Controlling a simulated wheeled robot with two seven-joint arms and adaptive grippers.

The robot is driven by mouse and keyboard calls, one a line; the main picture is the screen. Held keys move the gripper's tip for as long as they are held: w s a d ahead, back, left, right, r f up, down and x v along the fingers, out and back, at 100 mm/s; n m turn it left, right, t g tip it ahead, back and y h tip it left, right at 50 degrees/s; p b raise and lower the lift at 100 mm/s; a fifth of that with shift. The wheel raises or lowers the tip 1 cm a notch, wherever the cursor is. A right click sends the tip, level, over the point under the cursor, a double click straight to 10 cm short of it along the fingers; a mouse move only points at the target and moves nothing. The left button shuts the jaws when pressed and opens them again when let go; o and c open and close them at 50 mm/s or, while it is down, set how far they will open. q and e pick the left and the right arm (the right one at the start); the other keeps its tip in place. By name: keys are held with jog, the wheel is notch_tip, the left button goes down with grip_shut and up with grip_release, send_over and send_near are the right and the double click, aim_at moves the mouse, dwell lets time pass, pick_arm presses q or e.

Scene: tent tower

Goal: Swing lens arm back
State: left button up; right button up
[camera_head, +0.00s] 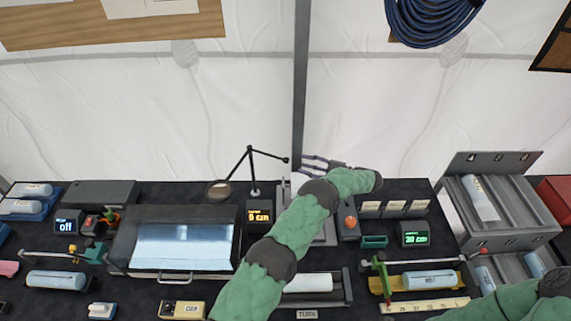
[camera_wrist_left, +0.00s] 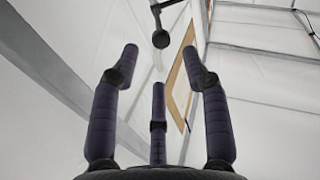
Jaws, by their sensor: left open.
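The black lens arm (camera_head: 238,164) stands at the back of the bench on a thin upright post. A round dark-rimmed lens (camera_head: 219,190) hangs at its lower left end, and a small black knob (camera_head: 285,159) ends its short right-hand bar. My left gripper (camera_head: 304,163) is open and empty, its fingers pointing left, just right of the knob and seemingly apart from it. In the left wrist view, the knob (camera_wrist_left: 160,39) shows between and beyond the spread fingertips (camera_wrist_left: 159,62). My right gripper is out of view; only its green arm shows at lower right.
A grey tent pole (camera_head: 301,80) rises behind my left gripper. A glass-fronted box (camera_head: 185,213) stands left of the lens post, beside a display (camera_head: 259,217) reading 6 cm. A grey rack (camera_head: 500,205) stands at right. White tent wall lies behind the bench.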

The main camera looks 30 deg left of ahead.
aim_at(286, 160)
pick_arm(q)
jog(key=shift+p+x, duration=1.5)
jog(key=shift+x, duration=2.5)
grip_shut()
